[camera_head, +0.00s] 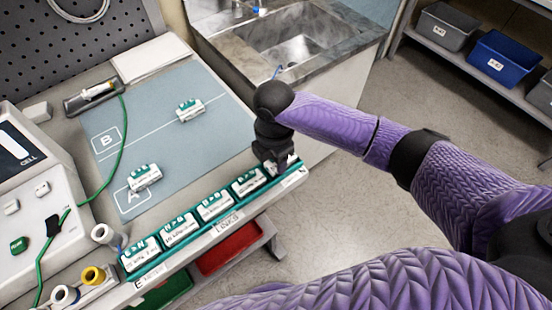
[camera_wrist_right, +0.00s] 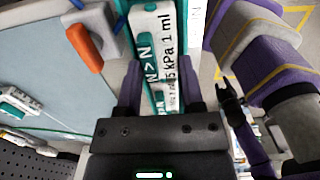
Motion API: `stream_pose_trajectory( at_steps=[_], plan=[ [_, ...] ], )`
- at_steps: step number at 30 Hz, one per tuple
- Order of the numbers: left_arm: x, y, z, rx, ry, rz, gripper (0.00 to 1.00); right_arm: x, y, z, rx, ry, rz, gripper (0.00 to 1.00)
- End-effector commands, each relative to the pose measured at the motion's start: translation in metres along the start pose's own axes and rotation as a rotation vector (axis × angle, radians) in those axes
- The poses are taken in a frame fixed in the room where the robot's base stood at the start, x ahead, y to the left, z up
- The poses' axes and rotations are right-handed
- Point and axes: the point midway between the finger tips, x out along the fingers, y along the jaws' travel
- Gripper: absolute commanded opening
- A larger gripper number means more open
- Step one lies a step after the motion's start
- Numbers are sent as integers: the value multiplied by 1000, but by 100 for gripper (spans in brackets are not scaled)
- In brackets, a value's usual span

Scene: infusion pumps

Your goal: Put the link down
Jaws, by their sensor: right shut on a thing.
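My right gripper (camera_head: 279,163) points down at the right end of the teal links rack along the bench's front edge. It is shut on a white-and-teal link (camera_wrist_right: 161,97), which shows between its fingers in the wrist view, with part of an "N>N" label. The gripper hides most of this link in the head view; I cannot tell whether it is fully seated. Several other links, one of them nearest the gripper (camera_head: 248,182), stand in a row in the rack (camera_head: 229,224). Two more links lie on the blue-grey mat, one near B (camera_head: 190,109) and one near A (camera_head: 144,178). My left gripper is not seen.
The mat (camera_head: 160,125) has bare room between its links. A cell device (camera_head: 28,185) with a green cable stands at the left. Rolls, one of them yellow (camera_head: 93,275), stand at the front left. A red bin (camera_head: 228,249) sits below the rack. A sink (camera_head: 292,45) is behind.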

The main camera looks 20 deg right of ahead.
Motion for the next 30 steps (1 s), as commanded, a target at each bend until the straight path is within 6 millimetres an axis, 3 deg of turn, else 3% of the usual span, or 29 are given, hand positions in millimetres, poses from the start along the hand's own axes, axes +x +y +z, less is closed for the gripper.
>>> stream_pose_trajectory(
  at_steps=[1,10,11,15,24,26,30],
  plan=[
    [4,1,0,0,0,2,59,8,0,0,0,-1,-2,0],
    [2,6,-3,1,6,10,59,8,0,0,1,0,0,0],
    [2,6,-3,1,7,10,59,8,0,0,0,0,0,55],
    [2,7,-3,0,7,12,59,8,0,0,0,0,0,84],
    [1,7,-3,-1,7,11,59,4,0,0,0,-1,1,84],
    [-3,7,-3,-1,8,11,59,-6,1,0,-1,0,3,84],
    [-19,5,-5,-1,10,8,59,-46,1,0,-1,0,6,84]
  ],
)
